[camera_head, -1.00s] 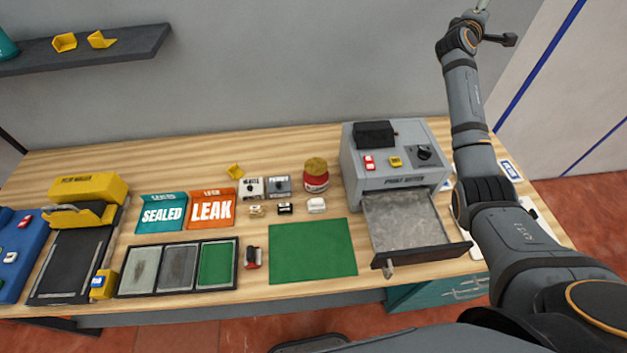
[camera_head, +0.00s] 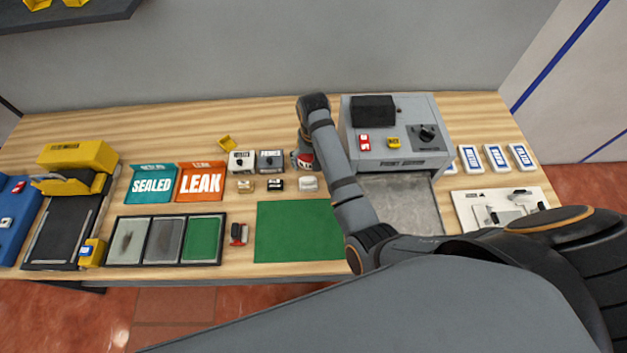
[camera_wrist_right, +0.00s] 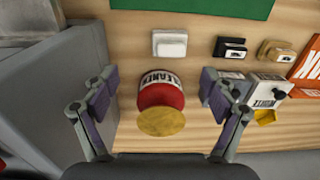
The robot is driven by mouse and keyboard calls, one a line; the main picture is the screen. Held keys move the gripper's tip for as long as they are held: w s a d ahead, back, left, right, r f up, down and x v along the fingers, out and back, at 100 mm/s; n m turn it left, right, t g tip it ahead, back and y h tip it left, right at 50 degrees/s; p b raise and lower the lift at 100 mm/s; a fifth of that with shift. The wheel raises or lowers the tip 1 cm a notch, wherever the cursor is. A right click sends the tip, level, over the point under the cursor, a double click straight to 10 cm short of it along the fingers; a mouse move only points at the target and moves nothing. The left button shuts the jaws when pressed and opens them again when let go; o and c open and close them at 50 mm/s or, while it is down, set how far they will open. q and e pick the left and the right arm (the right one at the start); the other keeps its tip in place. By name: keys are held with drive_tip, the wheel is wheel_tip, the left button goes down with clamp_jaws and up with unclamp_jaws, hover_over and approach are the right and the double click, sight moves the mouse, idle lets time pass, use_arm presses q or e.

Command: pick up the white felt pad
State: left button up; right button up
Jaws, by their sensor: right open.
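The white pad (camera_head: 308,184), a small block, lies on the table behind the green mat, at the right end of a short row. It also shows in the right wrist view (camera_wrist_right: 170,43), upright of nothing and untouched. My right gripper (camera_wrist_right: 160,92) is open and empty. Its fingers stand apart on either side of a red cleaner jar (camera_wrist_right: 162,90) with a yellow top, with the white pad beyond the jar. In the head view my right gripper (camera_head: 303,158) is partly hidden by my forearm, at the jar. My left gripper is not in view.
A black pad (camera_head: 276,184) and a tan pad (camera_head: 246,186) lie left of the white pad. The grey machine (camera_head: 395,140) stands close to the right of my arm. The green mat (camera_head: 295,232) is clear.

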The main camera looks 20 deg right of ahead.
sight(308, 178)
drive_tip(key=f, duration=0.1)
drive_tip(key=a+f, duration=0.1)
drive_tip(key=f, duration=0.2)
drive_tip(key=shift+w+a+p, duration=0.15)
drive_tip(key=shift+a+p, duration=0.15)
drive_tip(key=shift+a, duration=0.05)
drive_tip(key=shift+d+f, duration=0.15)
drive_tip(key=shift+f, duration=0.15)
drive_tip(key=shift+d+f, duration=0.1)
drive_tip(key=shift+d, duration=0.1)
drive_tip(key=shift+f, duration=0.2)
drive_tip(key=f, duration=0.2)
drive_tip(key=f+p, duration=0.1)
drive_tip(key=f, duration=0.1)
drive_tip(key=shift+w+a, duration=0.15)
drive_tip(key=shift+a, duration=0.25)
drive_tip(key=shift+f, duration=0.4)
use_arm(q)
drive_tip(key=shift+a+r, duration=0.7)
use_arm(e)
drive_tip(key=shift+c, duration=0.3)
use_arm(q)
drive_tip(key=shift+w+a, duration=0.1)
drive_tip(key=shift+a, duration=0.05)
use_arm(e)
drive_tip(key=c, duration=1.2)
